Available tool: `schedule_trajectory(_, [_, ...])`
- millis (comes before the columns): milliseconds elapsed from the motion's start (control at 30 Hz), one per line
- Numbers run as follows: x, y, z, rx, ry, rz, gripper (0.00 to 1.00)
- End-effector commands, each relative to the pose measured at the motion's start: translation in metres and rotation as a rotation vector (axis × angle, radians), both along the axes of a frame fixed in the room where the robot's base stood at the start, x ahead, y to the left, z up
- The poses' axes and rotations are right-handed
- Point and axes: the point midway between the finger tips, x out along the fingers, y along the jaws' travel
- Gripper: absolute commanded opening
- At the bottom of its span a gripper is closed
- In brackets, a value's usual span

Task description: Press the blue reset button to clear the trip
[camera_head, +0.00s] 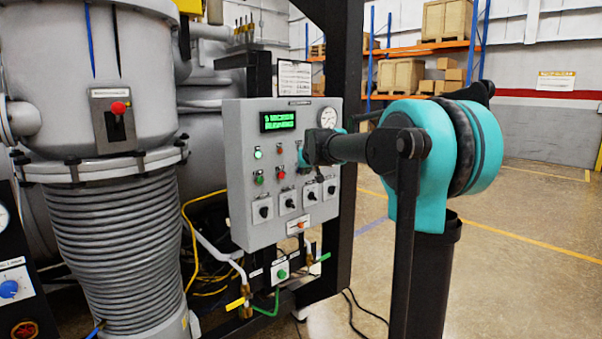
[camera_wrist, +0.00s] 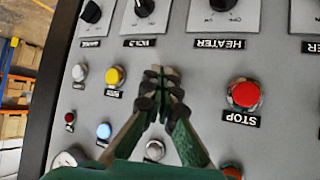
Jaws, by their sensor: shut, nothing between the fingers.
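The blue button (camera_wrist: 104,130) shows in the wrist view, on the grey control panel (camera_wrist: 205,130), left of my gripper (camera_wrist: 160,82) and lower in the picture. My gripper is shut and empty. Its fingertips lie over the panel between the yellow button (camera_wrist: 114,77) and the red STOP button (camera_wrist: 243,94). I cannot tell whether they touch the panel. In the head view the panel (camera_head: 240,190) stands ahead, and my arm reaches to its right part. I cannot make out the blue button there; the arm covers that area.
Black knobs (camera_wrist: 143,6) sit along the top of the wrist view. A white button (camera_wrist: 79,72), a small red one (camera_wrist: 70,117) and a pale one (camera_wrist: 155,150) are near the gripper. A gauge (camera_head: 327,117) and lit green display (camera_head: 278,121) are on the panel. Open floor lies right.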

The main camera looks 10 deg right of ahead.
Motion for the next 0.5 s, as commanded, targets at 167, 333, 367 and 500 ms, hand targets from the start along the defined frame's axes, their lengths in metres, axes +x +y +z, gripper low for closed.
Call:
schedule_trajectory(167, [0.0006,0.0005,0.0002,0.000,0.000,0.000,0.00])
schedule_trajectory(333, [0.0003,0.0001,0.0001,0.000,-0.001,0.000,0.00])
schedule_trajectory(367, [0.0000,-0.0001,0.0001,0.000,-0.001,0.000,0.00])
schedule_trajectory(500, [-0.0036,-0.0032,0.0001,-0.001,0.000,-0.001,0.00])
